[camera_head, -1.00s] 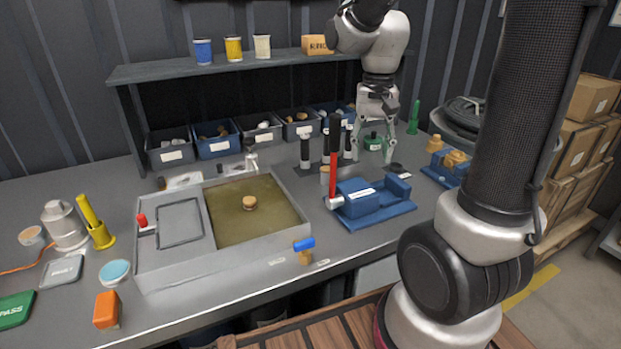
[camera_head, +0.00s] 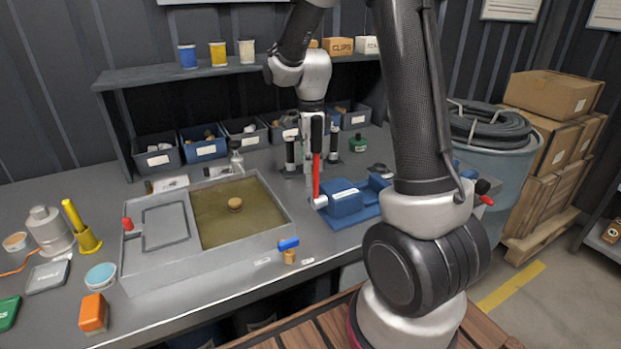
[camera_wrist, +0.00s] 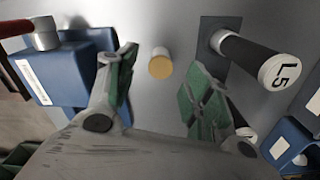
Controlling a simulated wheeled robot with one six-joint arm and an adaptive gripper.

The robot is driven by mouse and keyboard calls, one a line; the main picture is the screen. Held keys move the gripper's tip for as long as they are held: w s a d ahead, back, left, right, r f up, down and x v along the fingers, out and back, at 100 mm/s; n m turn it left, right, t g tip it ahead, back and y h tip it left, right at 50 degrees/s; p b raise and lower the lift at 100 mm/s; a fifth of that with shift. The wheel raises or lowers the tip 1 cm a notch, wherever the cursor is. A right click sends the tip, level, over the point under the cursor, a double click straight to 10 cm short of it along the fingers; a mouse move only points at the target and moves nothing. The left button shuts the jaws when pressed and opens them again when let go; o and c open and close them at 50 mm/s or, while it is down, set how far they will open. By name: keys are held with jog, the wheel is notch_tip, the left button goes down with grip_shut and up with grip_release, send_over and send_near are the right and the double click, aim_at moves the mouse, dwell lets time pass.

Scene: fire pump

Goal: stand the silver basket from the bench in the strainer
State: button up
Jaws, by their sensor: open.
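My gripper (camera_wrist: 162,66) is open in the wrist view, its two green-padded fingers apart. A small cylinder with a tan top (camera_wrist: 160,64) stands upright on the bench, seen between and beyond the fingers; nothing is held. I cannot tell whether it is the silver basket. A blue, labelled body on a blue base (camera_head: 347,206) stands right of the tray; I cannot tell whether it is the strainer. It also shows at the left of the wrist view (camera_wrist: 75,75).
Black-handled upright cylinders (camera_wrist: 252,55) stand close right of my gripper; one reads L5. A grey tray (camera_head: 205,262) fills the middle bench. Bins (camera_head: 205,146) line the back under a shelf (camera_head: 225,70).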

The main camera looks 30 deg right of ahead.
aim_at(311, 177)
notch_tip(311, 177, down, 3)
jog(key=shift+r, duration=0.15)
jog(key=c, duration=1)
